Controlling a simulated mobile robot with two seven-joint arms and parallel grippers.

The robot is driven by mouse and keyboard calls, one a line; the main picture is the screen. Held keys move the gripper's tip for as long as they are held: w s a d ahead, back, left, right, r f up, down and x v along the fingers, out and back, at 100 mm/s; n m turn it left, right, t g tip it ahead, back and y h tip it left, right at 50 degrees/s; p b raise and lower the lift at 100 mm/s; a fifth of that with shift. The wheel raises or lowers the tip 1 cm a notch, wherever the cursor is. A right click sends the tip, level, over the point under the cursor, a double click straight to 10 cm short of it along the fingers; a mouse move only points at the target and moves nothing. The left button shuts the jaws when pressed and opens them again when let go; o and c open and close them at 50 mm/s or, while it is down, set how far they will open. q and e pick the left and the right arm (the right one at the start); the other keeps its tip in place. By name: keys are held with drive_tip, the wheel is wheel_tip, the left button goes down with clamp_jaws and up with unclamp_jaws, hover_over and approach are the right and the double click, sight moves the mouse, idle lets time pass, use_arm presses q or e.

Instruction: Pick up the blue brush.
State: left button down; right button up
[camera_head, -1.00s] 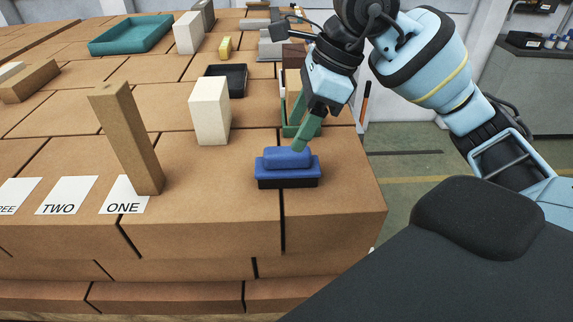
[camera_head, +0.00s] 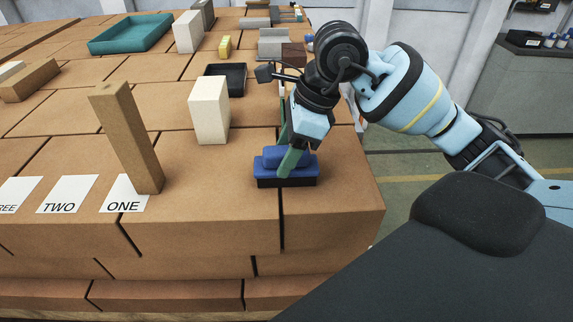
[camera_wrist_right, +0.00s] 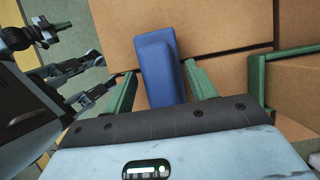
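The blue brush (camera_head: 309,165) has a raised blue handle and a dark underside. It lies flat on the brown brick surface near the front right corner. My right gripper (camera_head: 285,160) reaches down over it, with one green finger in front of the handle. In the right wrist view, the blue brush (camera_wrist_right: 158,55) lies between the two green fingers of the open right gripper (camera_wrist_right: 160,70). A narrow gap shows on each side, so the fingers do not appear closed on it.
A white block (camera_head: 209,110) and a leaning brown block (camera_head: 126,138) stand left of the brush. A black tray (camera_head: 232,70) and a teal tray (camera_head: 130,33) are farther back. A green-framed thing (camera_wrist_right: 290,53) shows right in the wrist view. Bare surface lies left of the brush.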

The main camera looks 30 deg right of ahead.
sight(278, 149)
drive_tip(key=c, duration=0.7)
use_arm(q)
drive_tip(key=shift+a, duration=0.1)
use_arm(e)
drive_tip(key=shift+r, duration=0.15)
